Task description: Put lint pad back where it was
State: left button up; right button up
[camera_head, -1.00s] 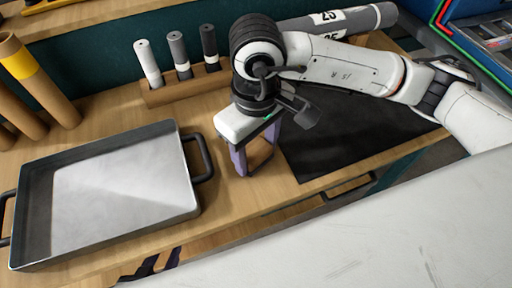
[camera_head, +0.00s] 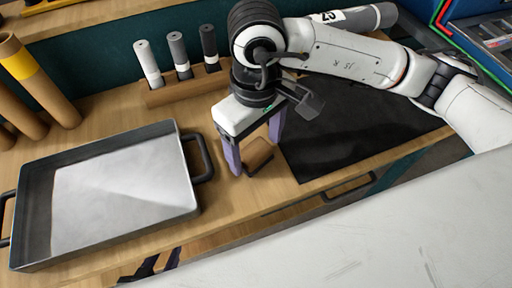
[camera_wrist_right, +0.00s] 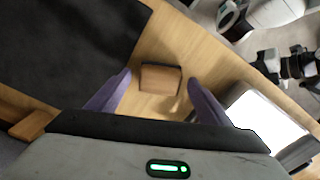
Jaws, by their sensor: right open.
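The lint pad, seemingly a small tan block with a dark edge, lies on the wooden bench in the head view (camera_head: 259,157), between the tray and the black mat. It also shows in the right wrist view (camera_wrist_right: 160,79). My right gripper (camera_head: 254,154) is open above the pad, its purple fingers on either side of it. In the right wrist view the fingers (camera_wrist_right: 159,82) are apart from the pad, with bench showing in both gaps.
A grey metal tray (camera_head: 187,205) with a pale sheet stands at left. A black mat (camera_head: 350,135) lies at right. Behind are a wooden rack (camera_head: 187,88) with three small rolls and, at far left, brown rolls (camera_head: 40,85). Bare bench lies around the pad.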

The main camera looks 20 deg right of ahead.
aim_at(255, 151)
notch_tip(255, 151, up, 10)
dwell(0.3)
